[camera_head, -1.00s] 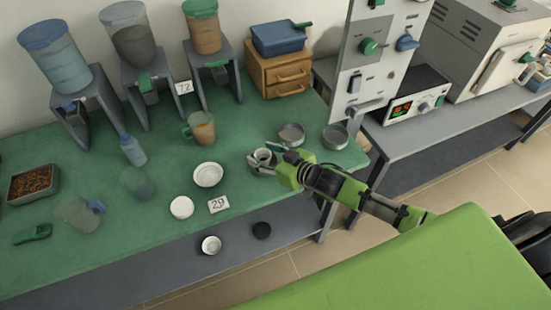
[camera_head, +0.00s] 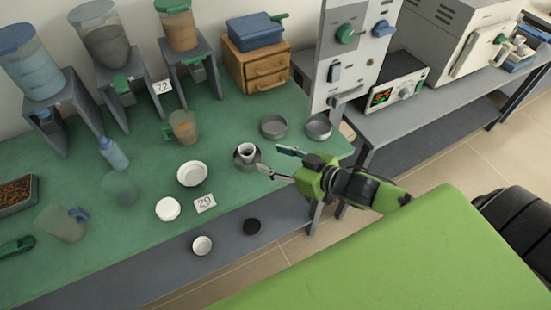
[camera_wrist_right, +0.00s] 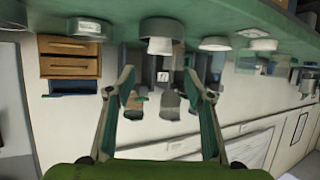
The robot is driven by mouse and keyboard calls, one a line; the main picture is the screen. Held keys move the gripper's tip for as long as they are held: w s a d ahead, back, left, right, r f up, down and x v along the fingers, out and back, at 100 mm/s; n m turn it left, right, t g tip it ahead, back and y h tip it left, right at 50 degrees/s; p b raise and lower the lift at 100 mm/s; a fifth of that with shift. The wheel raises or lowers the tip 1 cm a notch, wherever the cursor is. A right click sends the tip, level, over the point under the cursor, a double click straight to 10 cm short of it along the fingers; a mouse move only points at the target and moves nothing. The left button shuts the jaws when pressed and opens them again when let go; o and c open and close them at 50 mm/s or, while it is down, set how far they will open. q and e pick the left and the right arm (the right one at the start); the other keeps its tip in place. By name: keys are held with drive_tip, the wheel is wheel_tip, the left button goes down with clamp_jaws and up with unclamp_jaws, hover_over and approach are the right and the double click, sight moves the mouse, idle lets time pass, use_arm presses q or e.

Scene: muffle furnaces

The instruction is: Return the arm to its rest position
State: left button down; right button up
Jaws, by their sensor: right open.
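My right arm, green and black, reaches in from the right in the head view. Its gripper (camera_head: 277,161) is open and empty, just to the right of a small white cup (camera_head: 246,149). The cup sits in a round grey dish (camera_head: 254,164) on the green table (camera_head: 215,115). The fingers are apart from the cup. In the right wrist view, which looks upside down, the open fingers (camera_wrist_right: 163,92) have nothing between them; the cup (camera_wrist_right: 159,46) and grey dish (camera_wrist_right: 163,27) are beyond them. My left gripper is not in view.
Two grey bowls (camera_head: 274,127) (camera_head: 318,127) stand behind the gripper, near a tall grey panel (camera_head: 343,60). White dishes (camera_head: 192,174) (camera_head: 168,209) and a "29" card (camera_head: 204,203) lie to the left. A furnace (camera_head: 458,38) stands back right. Floor is open at right.

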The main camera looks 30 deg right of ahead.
idle(0.4)
drive_tip(key=s+a+f+m+g+h, duration=0.1)
drive_tip(key=s+f+g+h, duration=0.25)
drive_tip(key=s, duration=0.65)
drive_tip(key=s+f+m+g+h, duration=0.2)
drive_tip(key=s+g, duration=0.3)
drive_tip(key=s, duration=0.6)
drive_tip(key=s+f+g, duration=0.2)
drive_tip(key=s+f, duration=0.1)
drive_tip(key=f, duration=2.6)
drive_tip(key=s+d+f, duration=0.2)
drive_tip(key=s+f, duration=1.2)
drive_tip(key=s, duration=0.2)
drive_tip(key=shift+s+d+n+g, duration=0.25)
drive_tip(key=shift+d+n+g, duration=0.1)
drive_tip(key=shift+g, duration=0.1)
